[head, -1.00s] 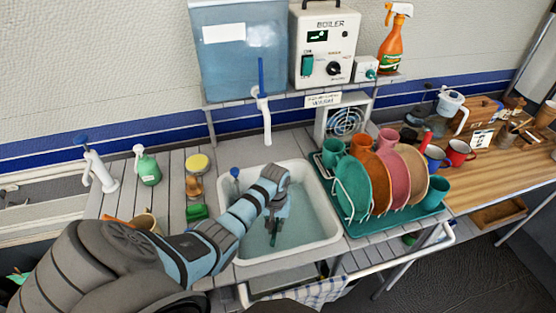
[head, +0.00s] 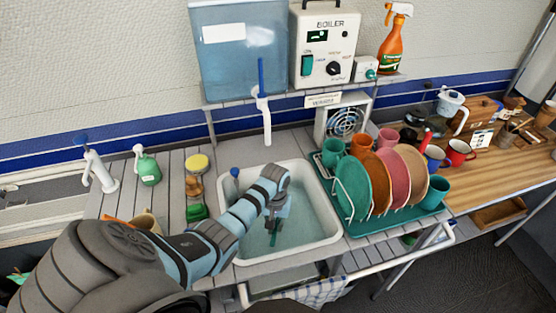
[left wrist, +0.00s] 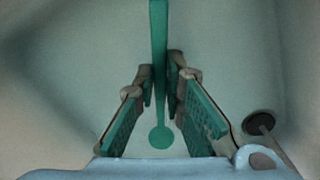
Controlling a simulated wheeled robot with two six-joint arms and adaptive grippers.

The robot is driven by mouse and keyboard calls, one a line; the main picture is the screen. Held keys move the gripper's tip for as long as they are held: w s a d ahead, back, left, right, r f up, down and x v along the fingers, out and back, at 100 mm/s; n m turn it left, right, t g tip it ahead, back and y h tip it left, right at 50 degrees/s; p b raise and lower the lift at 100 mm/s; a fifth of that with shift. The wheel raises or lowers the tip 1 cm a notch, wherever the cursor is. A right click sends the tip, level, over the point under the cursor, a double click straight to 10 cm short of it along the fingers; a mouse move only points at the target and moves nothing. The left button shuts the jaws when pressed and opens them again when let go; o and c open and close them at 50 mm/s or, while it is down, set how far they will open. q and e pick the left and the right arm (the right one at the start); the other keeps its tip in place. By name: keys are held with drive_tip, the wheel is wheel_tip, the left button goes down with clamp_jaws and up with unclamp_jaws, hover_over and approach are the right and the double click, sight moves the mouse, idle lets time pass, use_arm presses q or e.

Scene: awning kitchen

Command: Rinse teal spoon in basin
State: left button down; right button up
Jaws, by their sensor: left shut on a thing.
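The white basin (head: 327,203) is set in the slatted counter and holds clear, bluish water (head: 308,222). My left gripper (head: 274,222) points down inside the basin. It is shut on the teal spoon (head: 272,239), whose lower part shows small and dark below the fingers. In the left wrist view the spoon's teal shaft (left wrist: 159,60) runs between the two green-padded fingers (left wrist: 161,100), with a round teal end (left wrist: 162,138) toward the camera. I cannot tell how deep the spoon is in the water. My right gripper is out of view.
A white tap (head: 264,110) hangs over the back of the basin. A teal dish rack (head: 392,222) with plates and mugs stands close on the right. A green sponge (head: 197,212), a yellow-topped brush (head: 197,165) and a green bottle (head: 148,170) are on the left.

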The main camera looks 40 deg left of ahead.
use_arm(q)
wheel_tip(320, 180, up, 8)
drive_tip(key=p, duration=0.8)
drive_tip(key=shift+p, duration=0.35)
wheel_tip(320, 180, up, 5)
hover_over(276, 228)
drive_tip(key=shift+s, duration=0.15)
idle(1.4)
drive_tip(key=shift+r, duration=2)
